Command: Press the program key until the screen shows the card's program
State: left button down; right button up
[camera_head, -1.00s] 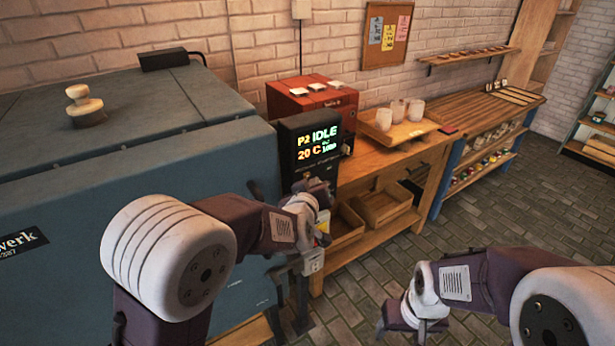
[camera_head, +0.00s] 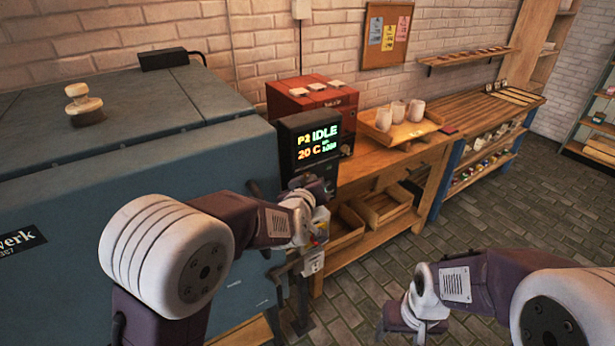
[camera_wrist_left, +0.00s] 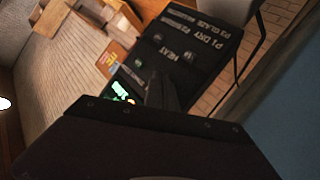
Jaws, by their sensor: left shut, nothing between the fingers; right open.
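The controller screen (camera_head: 318,144) on the dark box beside the blue kiln reads P2, IDLE and 20 C. My left gripper (camera_head: 316,224) is shut and empty just below the screen, in front of the controller's lower part. In the left wrist view the dark key panel (camera_wrist_left: 195,45) carries labels such as P1 DRY and HEAT. The shut fingers (camera_wrist_left: 162,90) point at this panel; whether they touch a key, I cannot tell. The program key is not clearly seen. My right gripper (camera_head: 412,322) is open over the floor at the lower right.
The blue kiln (camera_head: 130,160) fills the left side. A red box (camera_head: 300,95) stands behind the controller. A wooden bench holds a tray with several cups (camera_head: 398,113). A cork board (camera_head: 387,35) with coloured cards hangs on the wall. The floor at right is clear.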

pick_arm(q)
jog(key=shift+w+a+r, duration=0.1)
jog(key=shift+r, duration=0.1)
dwell(0.3)
jog(key=shift+r, duration=0.25)
dwell(0.3)
jog(key=shift+s+f, duration=0.2)
jog(key=shift+f, duration=0.15)
jog(key=shift+s+d, duration=0.15)
jog(key=shift+d, duration=0.15)
jog(key=s+d, duration=0.1)
jog(key=s, duration=0.1)
jog(key=s+d+p, duration=0.1)
jog(key=s+d, duration=0.1)
dwell(0.3)
jog(key=shift+f, duration=0.15)
dwell(0.4)
